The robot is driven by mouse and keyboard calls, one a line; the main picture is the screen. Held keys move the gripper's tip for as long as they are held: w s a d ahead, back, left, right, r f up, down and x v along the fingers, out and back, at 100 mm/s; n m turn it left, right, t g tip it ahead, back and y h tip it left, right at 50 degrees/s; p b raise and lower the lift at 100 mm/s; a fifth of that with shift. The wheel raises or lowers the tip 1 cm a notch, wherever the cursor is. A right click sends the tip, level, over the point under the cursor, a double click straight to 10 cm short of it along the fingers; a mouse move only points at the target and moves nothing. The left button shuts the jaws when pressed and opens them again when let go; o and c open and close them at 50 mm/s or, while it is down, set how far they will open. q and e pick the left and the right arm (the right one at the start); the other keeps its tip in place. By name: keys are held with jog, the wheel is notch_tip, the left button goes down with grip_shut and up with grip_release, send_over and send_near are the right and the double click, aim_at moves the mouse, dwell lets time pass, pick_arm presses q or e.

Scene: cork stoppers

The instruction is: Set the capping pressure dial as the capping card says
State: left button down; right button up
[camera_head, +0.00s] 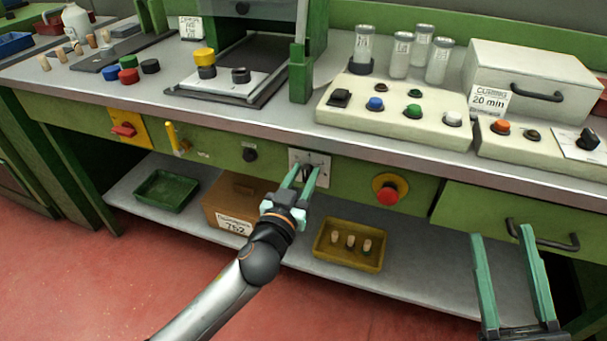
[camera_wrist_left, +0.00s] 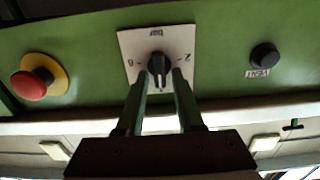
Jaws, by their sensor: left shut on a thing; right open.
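The capping pressure dial is a black knob (camera_wrist_left: 157,63) on a white square plate (camera_head: 322,158) on the green front panel under the worktop. The plate carries numerals and shows upside down in the left wrist view (camera_wrist_left: 185,38). My left gripper (camera_head: 303,172) is shut on the knob, one finger on each side, as the left wrist view (camera_wrist_left: 161,76) shows. The knob's exact setting is hard to read. A small white card (camera_head: 191,27) stands at the back left; its print is too small to read surely. My right gripper (camera_head: 500,236) is open and empty at the lower right.
A red emergency button (camera_head: 389,188) sits right of the dial, a small black knob (camera_head: 249,154) left of it. A yellow lever (camera_head: 175,142) and red switch (camera_head: 124,130) are farther left. A drawer handle (camera_head: 543,236) is near my right gripper. The lower shelf holds a yellow tray (camera_head: 347,258).

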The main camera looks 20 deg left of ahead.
pick_arm(q)
jog(key=shift+r, duration=0.1)
jog(key=m+p, duration=0.1)
jog(key=m, duration=0.2)
jog(key=shift+d+m+p, duration=0.15)
jog(key=shift+m+p, duration=0.25)
jog(key=m+p, duration=0.1)
jog(key=m, duration=0.3)
jog(key=shift+d+m, duration=0.15)
jog(key=shift+m, duration=0.15)
jog(key=shift+m+p, duration=0.4)
jog(key=shift+m, duration=0.4)
pick_arm(e)
jog(key=w+f+m+g+h, duration=0.1)
jog(key=f+m+g+h, duration=0.2)
jog(key=f, duration=0.6)
jog(key=w+d+f+m+g+h, duration=0.1)
jog(key=w+f+m+g+h, duration=0.1)
jog(key=f, duration=0.8)
jog(key=shift+w+d+f+m+g+h, duration=0.2)
jog(key=shift+m+g+h, duration=0.2)
jog(key=shift+g+h, duration=0.55)
pick_arm(q)
jog(key=c, duration=0.8)
grip_release()
jog(key=shift+w+d+f, duration=0.1)
jog(key=shift+f, duration=0.1)
jog(key=shift+c, duration=0.2)
